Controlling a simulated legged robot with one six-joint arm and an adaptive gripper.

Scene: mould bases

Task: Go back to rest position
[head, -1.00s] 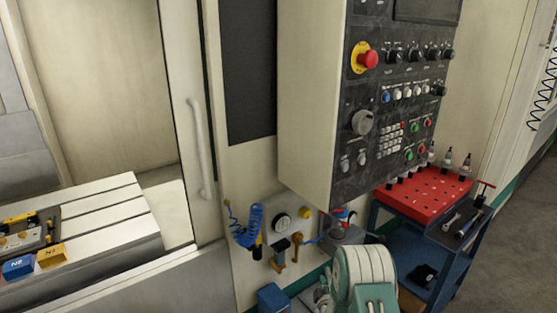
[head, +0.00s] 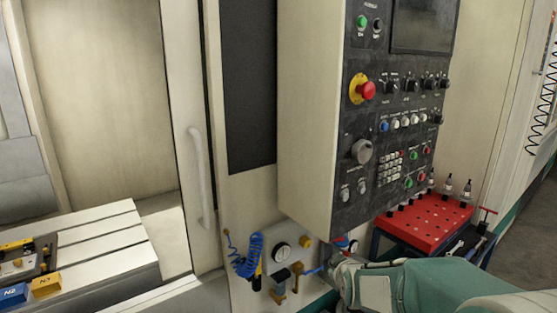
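My arm (head: 430,285), teal and pale grey, reaches in from the lower right in the head view. Its grey end (head: 345,278) is in front of the machine's lower panel, below the control panel (head: 385,130). I cannot make out the fingers of my gripper there, nor whether it holds anything. Two small mould bases, blue N2 (head: 13,294) and yellow N1 (head: 46,286), sit at the lower left on the machine bed (head: 95,255). They are well apart from my arm.
The machine door with its handle (head: 201,180) stands left of the control panel. A coiled blue air hose (head: 248,258) and a gauge (head: 281,252) are on the lower panel. A red tool tray (head: 425,228) with tool holders is behind my arm. Grey floor shows at right.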

